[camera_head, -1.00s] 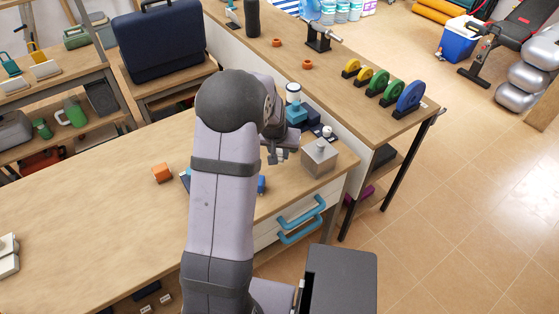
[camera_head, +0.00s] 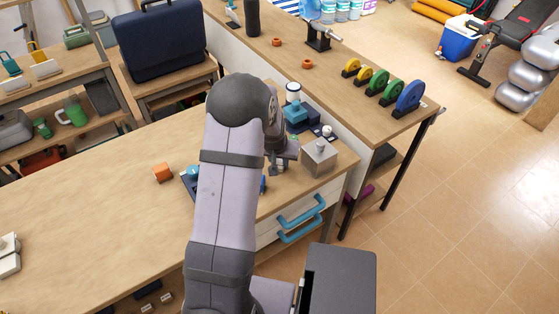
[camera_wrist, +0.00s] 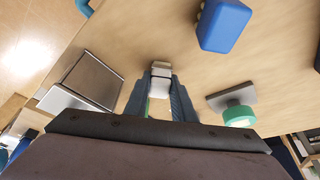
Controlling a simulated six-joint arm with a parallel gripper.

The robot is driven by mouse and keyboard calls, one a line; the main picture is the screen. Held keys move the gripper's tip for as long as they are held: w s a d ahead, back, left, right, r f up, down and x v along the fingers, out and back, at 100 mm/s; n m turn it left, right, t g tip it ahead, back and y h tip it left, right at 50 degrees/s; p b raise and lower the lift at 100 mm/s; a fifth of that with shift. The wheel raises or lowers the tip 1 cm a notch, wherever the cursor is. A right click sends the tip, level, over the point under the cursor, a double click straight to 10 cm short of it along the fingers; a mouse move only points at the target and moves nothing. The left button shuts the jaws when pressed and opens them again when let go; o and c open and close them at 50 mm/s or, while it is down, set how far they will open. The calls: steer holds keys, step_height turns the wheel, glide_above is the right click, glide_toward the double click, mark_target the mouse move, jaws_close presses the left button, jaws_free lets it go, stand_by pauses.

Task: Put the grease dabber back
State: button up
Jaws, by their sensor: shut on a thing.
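My gripper (camera_wrist: 160,100) points down over the wooden bench and is shut on a small pale thing (camera_wrist: 161,72), which I take to be the grease dabber. Its pale end shows between the fingertips in the wrist view, with a sliver of green beside the left finger. The fingers hide most of it. In the head view my gripper (camera_head: 281,164) is just left of a grey metal box (camera_head: 319,160) with a knob on top. That box also shows left of the fingers in the wrist view (camera_wrist: 93,80). I cannot tell whether the dabber touches the bench.
A blue block (camera_wrist: 223,25) lies ahead of the fingers, and a green-topped piece with a grey plate (camera_wrist: 238,115) is to their right. A teal and dark piece (camera_head: 297,114) stands behind the box.

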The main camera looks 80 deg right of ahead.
steer(key=o, duration=1)
steer(key=shift+f, duration=0.1)
steer(key=shift+a+r, duration=0.1)
steer(key=shift+r, duration=0.45)
steer(key=b+v, duration=0.1)
steer(key=v, duration=1)
steer(key=shift+r, duration=0.15)
steer(key=shift+w+a, duration=0.1)
